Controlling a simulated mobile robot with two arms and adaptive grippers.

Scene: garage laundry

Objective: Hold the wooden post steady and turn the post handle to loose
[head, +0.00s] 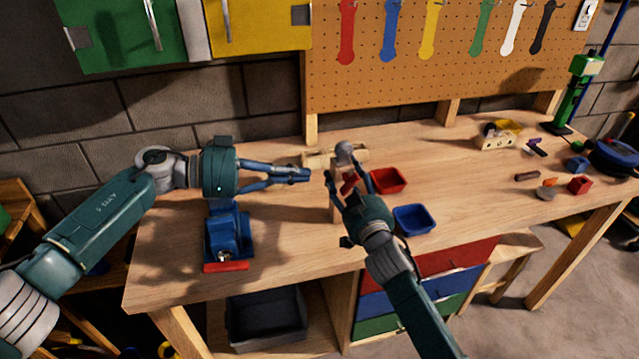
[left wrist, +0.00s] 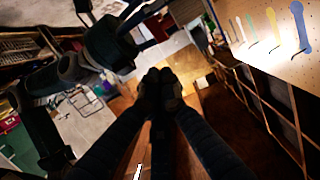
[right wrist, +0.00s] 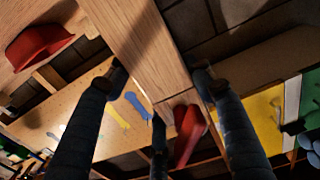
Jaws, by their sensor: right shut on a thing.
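The wooden post (head: 336,207) stands upright on the workbench with a wooden crosspiece and a grey knob at its top. A red post handle (head: 348,183) shows on it, partly hidden by my right gripper. My right gripper (head: 347,184) is shut on the post. In the right wrist view, its fingertips (right wrist: 160,76) press on both sides of the post (right wrist: 150,45), and the red handle (right wrist: 190,132) lies close between the fingers. My left gripper (head: 308,175) is shut and empty, just left of the post. Its fingertips (left wrist: 160,85) meet in the left wrist view.
A red bin (head: 388,181) and a blue bin (head: 414,219) stand right of the post. A blue vise (head: 228,236) sits at the bench's left front, below my left arm. Small blocks and tools lie at the far right. The middle right of the bench is clear.

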